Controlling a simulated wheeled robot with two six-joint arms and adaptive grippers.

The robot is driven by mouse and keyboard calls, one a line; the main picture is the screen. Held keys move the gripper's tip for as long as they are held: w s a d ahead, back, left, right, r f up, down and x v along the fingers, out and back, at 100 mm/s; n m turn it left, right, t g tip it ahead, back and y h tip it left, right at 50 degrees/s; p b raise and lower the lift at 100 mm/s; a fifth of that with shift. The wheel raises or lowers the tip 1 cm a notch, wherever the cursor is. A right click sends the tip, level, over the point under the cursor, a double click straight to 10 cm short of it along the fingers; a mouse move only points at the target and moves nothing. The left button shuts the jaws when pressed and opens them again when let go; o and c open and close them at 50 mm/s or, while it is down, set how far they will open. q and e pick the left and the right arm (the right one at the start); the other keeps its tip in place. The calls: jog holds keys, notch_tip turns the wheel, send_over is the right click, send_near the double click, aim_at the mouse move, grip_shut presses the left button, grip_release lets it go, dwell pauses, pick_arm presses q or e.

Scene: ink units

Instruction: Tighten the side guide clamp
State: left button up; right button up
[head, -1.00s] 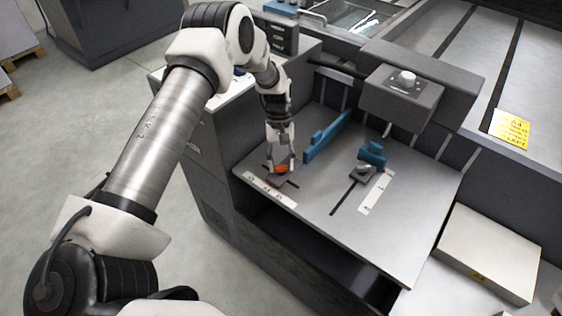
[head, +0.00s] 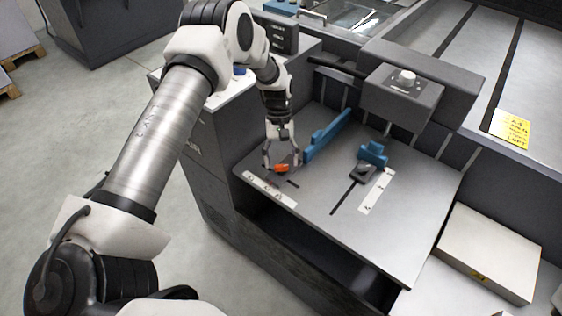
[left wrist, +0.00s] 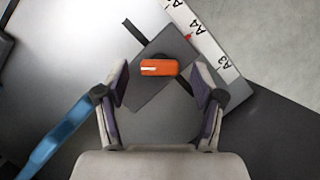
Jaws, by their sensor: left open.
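The side guide clamp has an orange knob (left wrist: 158,67) on a dark grey plate (left wrist: 169,95), seen in the left wrist view near the scale strip with A-size marks (left wrist: 208,41). The orange knob also shows in the head view (head: 281,168), at the left front of the metal table. My left gripper (head: 282,164) points down over it. In the left wrist view its fingers (left wrist: 162,88) are open, one to each side of the knob and apart from it in the picture. Whether they reach down to the knob's height I cannot tell. My right gripper is not in view.
A blue guide bar (head: 326,136) stands beside the gripper on the table (head: 318,188). A blue block (head: 373,153) with a dark base stands further right by a slot. A grey control box (head: 401,97) overhangs the back. The table's front middle is clear.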

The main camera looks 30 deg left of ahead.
pick_arm(q)
jog(key=v, duration=1.1)
jog(key=shift+s, duration=0.1)
jog(key=s+d+f+g, duration=0.1)
jog(key=s+f, duration=0.1)
jog(key=s, duration=0.1)
jog(key=s+d+f+g+p, duration=0.1)
jog(key=s+d+f, duration=0.1)
jog(key=s+f, duration=0.1)
jog(key=s+d+f+m+g, duration=0.1)
jog(key=s+d+f, duration=0.1)
jog(key=s+f, duration=0.1)
jog(key=shift+s+d+f+y, duration=0.1)
jog(key=shift+d+f+y, duration=0.1)
jog(key=shift+y, duration=0.1)
jog(key=s+d+f+m+t+y+p, duration=0.1)
jog(key=s+d+f+m, duration=0.3)
jog(key=s, duration=1)
jog(key=s+d+f+y+p, duration=0.1)
jog(key=s+d+f, duration=0.2)
jog(key=s+f, duration=0.7)
jog(key=r+m+t, duration=0.1)
jog(key=r+t, duration=0.1)
jog(key=w+r+m+t, duration=0.1)
jog(key=t, duration=0.2)
jog(key=shift+a+r+m+t, duration=0.2)
jog(key=shift+r+m+t, duration=0.1)
jog(key=shift+r, duration=0.05)
